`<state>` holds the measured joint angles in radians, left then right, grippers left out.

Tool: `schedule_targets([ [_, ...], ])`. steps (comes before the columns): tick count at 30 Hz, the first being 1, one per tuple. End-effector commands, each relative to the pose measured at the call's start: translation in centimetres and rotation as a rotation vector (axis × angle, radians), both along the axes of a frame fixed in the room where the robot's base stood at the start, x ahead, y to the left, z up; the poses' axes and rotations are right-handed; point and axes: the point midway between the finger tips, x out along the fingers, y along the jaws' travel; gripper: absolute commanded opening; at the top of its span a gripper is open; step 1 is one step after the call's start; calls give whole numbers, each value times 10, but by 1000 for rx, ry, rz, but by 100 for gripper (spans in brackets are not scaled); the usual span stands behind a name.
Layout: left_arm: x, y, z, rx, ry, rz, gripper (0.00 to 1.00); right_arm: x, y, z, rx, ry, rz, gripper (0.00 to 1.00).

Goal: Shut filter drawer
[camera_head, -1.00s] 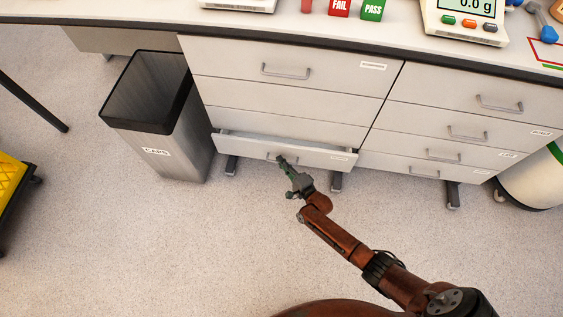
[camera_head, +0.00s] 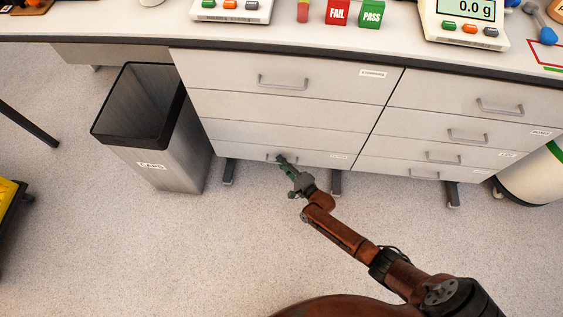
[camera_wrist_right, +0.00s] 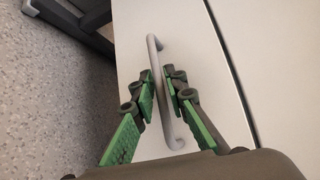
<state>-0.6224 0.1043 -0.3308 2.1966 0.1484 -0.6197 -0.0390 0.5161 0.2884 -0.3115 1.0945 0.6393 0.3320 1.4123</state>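The filter drawer (camera_head: 240,149) is the lowest drawer of the left cabinet. Its front looks flush with the drawers above, with no open gap in the head view. Its small label is too small to read. My right gripper (camera_head: 282,160) is at its handle. In the right wrist view the grey bar handle (camera_wrist_right: 156,58) runs between the two green-padded fingers of the right gripper (camera_wrist_right: 161,74), whose tips are close on both sides of it. The pale drawer front (camera_wrist_right: 130,62) lies behind. My left gripper is not in view.
A grey bin (camera_head: 180,150) stands on the floor left of the cabinet. A second bank of drawers (camera_head: 440,125) is on the right, with a white cylinder (camera_head: 535,182) beyond. Cabinet feet (camera_head: 228,172) reach the floor. The floor in front is clear.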

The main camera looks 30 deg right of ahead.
Motion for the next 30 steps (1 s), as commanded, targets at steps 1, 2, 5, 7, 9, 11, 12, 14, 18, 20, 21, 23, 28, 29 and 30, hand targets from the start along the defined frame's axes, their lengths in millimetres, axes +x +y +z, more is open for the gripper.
schedule_targets([
  [1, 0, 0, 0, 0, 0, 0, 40, 2, -1, 2, 0, -3, 0, 14],
  [2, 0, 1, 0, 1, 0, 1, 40, 1, -1, 2, 0, -3, 0, 14],
  [5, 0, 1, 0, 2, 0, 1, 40, -2, -1, 2, 1, -3, 0, 14],
  [7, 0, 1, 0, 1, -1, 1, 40, -9, -2, 2, 0, -2, 0, 14],
  [9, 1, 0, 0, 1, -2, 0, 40, -19, -5, 3, 0, -1, -1, 14],
  [11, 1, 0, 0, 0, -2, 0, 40, -31, -7, 4, 1, 0, -2, 14],
  [12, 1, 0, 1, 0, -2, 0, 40, -39, -9, 5, 1, 0, -1, 14],
  [14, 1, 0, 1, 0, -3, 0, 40, -52, -11, 7, 1, 0, -2, 14],
  [18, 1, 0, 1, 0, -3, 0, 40, -80, -17, 10, -1, 2, -1, 14],
  [20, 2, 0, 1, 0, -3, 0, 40, -91, -20, 12, -1, 1, -2, 14],
  [21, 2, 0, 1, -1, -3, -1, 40, -96, -21, 14, 0, 0, -1, 14],
  [23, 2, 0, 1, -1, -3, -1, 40, -104, -22, 14, 0, 1, -1, 14],
  [28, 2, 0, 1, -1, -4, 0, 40, -115, -24, 17, 0, 0, -1, 14],
  [29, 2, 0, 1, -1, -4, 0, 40, -116, -24, 17, 0, -1, -1, 14],
  [30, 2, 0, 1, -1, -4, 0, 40, -116, -24, 17, 0, -1, -1, 14],
])
